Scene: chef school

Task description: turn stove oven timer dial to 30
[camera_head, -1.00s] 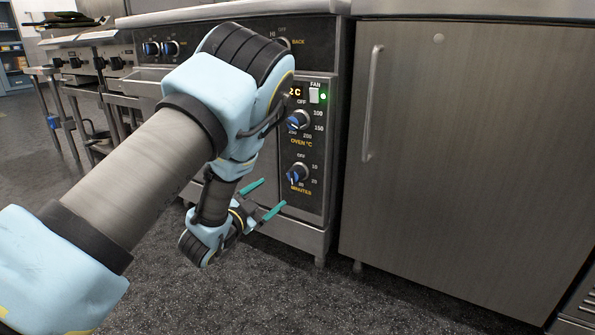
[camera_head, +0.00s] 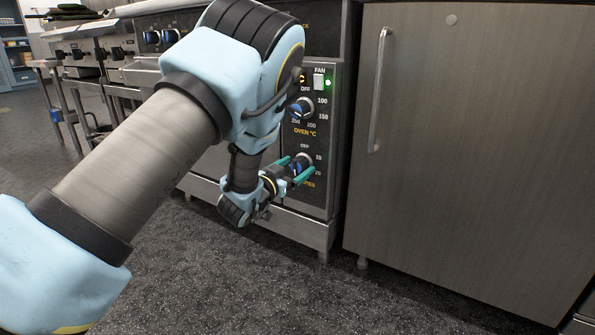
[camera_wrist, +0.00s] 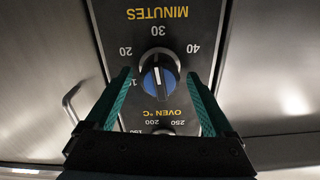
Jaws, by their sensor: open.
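The minutes timer dial (camera_head: 304,158) is the lower knob on the oven's control panel, partly hidden by my gripper in the head view. In the wrist view the dial (camera_wrist: 149,82) is a round blue knob with a white mark on its face. The panel appears upside down there, with the 30 mark (camera_wrist: 158,31) above the dial, 20 to its left and 40 to its right. My gripper (camera_head: 298,167) is open, its green fingers on either side of the dial. In the wrist view the gripper (camera_wrist: 158,75) shows gaps between both fingers and the knob.
The oven temperature dial (camera_head: 301,108) is just above the timer dial. A lit green light (camera_head: 328,83) is beside the fan switch. A steel cabinet (camera_head: 470,150) with a vertical handle (camera_head: 379,90) stands at right. The floor in front is clear.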

